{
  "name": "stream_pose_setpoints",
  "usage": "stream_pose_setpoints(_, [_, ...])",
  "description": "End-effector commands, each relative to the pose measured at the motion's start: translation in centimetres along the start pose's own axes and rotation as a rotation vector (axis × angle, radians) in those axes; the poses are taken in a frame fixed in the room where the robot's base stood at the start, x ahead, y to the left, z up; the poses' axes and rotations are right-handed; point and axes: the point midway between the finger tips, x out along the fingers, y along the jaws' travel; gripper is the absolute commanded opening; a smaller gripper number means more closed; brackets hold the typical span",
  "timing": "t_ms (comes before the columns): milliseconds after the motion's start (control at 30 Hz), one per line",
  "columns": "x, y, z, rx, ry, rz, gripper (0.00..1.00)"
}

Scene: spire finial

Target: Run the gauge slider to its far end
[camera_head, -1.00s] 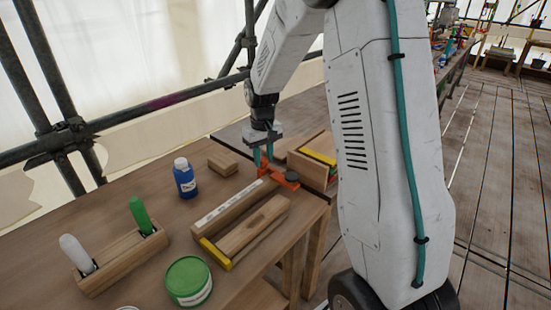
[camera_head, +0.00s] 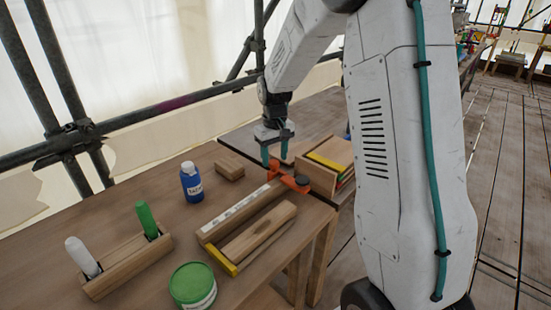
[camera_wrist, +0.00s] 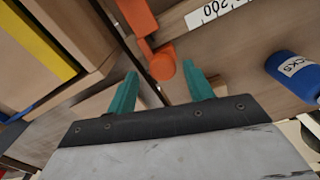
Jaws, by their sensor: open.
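The gauge is a wooden beam with a white printed scale (camera_head: 237,211), lying on the table. The scale also shows at the top of the wrist view (camera_wrist: 215,10). My gripper (camera_head: 275,160) is open and empty, teal fingers pointing down behind the slider. I cannot tell whether they touch it.
A wooden box with coloured boards (camera_head: 328,165) stands close right of the slider. A blue bottle (camera_head: 192,184), a wooden block (camera_head: 230,166), a green tin (camera_head: 192,286) and a holder with green and white sticks (camera_head: 128,264) stand on the table. A yellow-ended wooden piece (camera_head: 258,232) lies beside the gauge.

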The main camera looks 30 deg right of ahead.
Motion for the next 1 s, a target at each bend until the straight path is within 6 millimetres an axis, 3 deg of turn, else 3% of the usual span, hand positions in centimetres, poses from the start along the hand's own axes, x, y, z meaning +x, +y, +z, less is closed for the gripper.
stream_pose_setpoints(200, [-4.0,0.1,-0.1,0.001,0.005,0.001,0.52])
stream_pose_setpoints(400, [-6.1,0.2,0.0,0.002,0.002,0.001,0.52])
stream_pose_setpoints(1000, [-6.5,0.2,0.0,0.006,0.0,0.001,0.52])
